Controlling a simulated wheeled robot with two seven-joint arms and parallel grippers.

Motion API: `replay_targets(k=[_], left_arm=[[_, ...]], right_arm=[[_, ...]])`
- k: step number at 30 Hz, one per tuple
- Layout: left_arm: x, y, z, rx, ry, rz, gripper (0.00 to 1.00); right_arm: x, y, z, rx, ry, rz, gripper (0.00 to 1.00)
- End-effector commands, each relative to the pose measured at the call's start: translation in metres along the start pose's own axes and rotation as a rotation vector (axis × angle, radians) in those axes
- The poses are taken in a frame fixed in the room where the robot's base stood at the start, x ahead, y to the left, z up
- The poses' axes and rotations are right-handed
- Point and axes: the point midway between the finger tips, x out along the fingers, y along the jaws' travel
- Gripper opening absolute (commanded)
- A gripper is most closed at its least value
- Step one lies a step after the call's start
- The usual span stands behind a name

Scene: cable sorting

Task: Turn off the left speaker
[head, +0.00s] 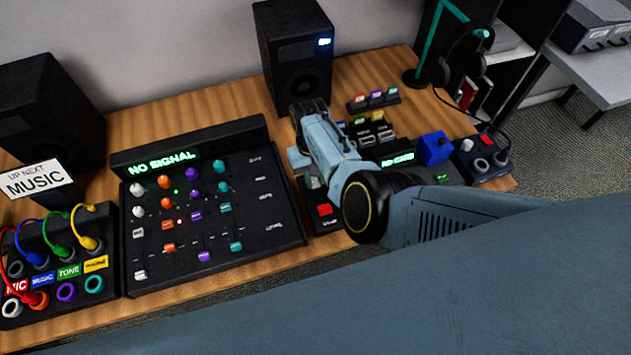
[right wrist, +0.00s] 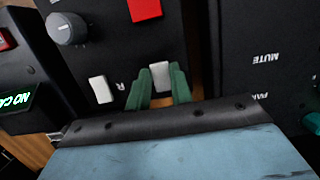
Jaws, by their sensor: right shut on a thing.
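The left speaker (head: 45,120) is a black box at the far left in the head view; its front is mostly turned away and I see no light on it. The right speaker (head: 292,55) stands at the back with a lit blue light. A small black control box (head: 328,222) with a red button sits right of the mixer. In the right wrist view this box shows two white switches, one beside a letter R. My right gripper (right wrist: 160,88) has its green fingers shut on the other white switch (right wrist: 160,75). My left gripper is not in view.
The mixer (head: 270,238), reading NO SIGNAL, stands left of the control box. A recorder (head: 397,161) and a blue block (head: 434,148) stand to the right. A patch box with coloured cables (head: 60,235) is at left. A headphone stand (head: 424,55) is at back right.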

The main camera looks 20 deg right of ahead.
Motion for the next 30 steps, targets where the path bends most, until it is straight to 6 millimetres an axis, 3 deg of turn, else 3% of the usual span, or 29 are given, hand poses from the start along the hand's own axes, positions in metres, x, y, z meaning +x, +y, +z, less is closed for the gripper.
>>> replay_targets(k=[3,15,16,20,30], left_arm=[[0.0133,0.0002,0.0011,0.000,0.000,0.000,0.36],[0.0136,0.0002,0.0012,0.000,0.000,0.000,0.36],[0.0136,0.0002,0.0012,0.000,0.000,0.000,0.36],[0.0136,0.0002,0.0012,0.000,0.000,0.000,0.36],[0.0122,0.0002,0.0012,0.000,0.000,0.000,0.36]], right_arm=[[0.0036,0.0000,-0.0026,-0.001,-0.046,-0.001,0.00],[0.0004,0.0000,-0.0011,0.001,-0.069,0.000,0.00],[0.0004,0.0000,-0.0011,0.001,-0.069,0.000,0.26],[0.0001,0.0000,-0.0013,0.001,-0.069,0.000,0.43],[-0.0037,0.0001,-0.0019,0.000,-0.067,0.000,0.44]])
